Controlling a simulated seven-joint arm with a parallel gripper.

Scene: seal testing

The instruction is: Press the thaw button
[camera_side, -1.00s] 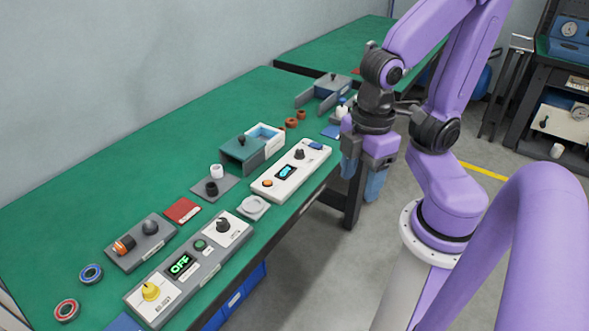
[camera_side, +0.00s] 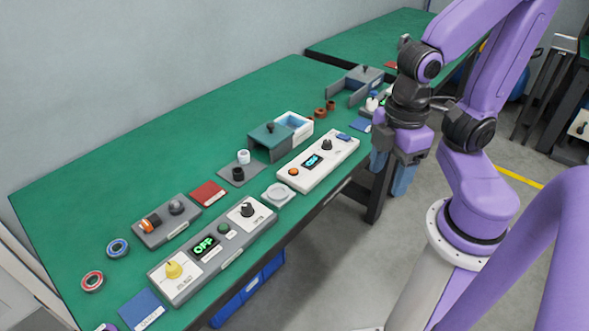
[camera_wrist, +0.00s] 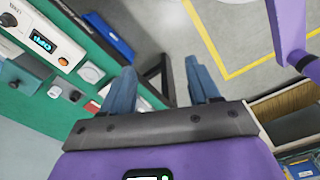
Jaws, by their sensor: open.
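No button's thaw label is readable. A long white control panel (camera_side: 335,167) lies near the table's front edge, with an orange button (camera_side: 293,171), a lit display (camera_side: 312,160), a black knob (camera_side: 327,145) and a blue piece (camera_side: 343,137) at its far end. In the wrist view its display (camera_wrist: 42,41) and orange button (camera_wrist: 63,61) show at upper left. A grey panel (camera_side: 233,247) has a yellow knob (camera_side: 173,269), a display reading OFF (camera_side: 204,246), a dark green button (camera_side: 223,229) and a black knob (camera_side: 246,209). My gripper (camera_side: 391,172) is open and empty, right of the white panel, beyond the table edge.
A round pale dish (camera_side: 278,195) lies between the panels. Behind them are a green-and-white box (camera_side: 268,140), a red pad (camera_side: 208,193) and a small grey fixture (camera_side: 160,232). A blue bin (camera_side: 250,283) sits under the table. The table's back left is clear.

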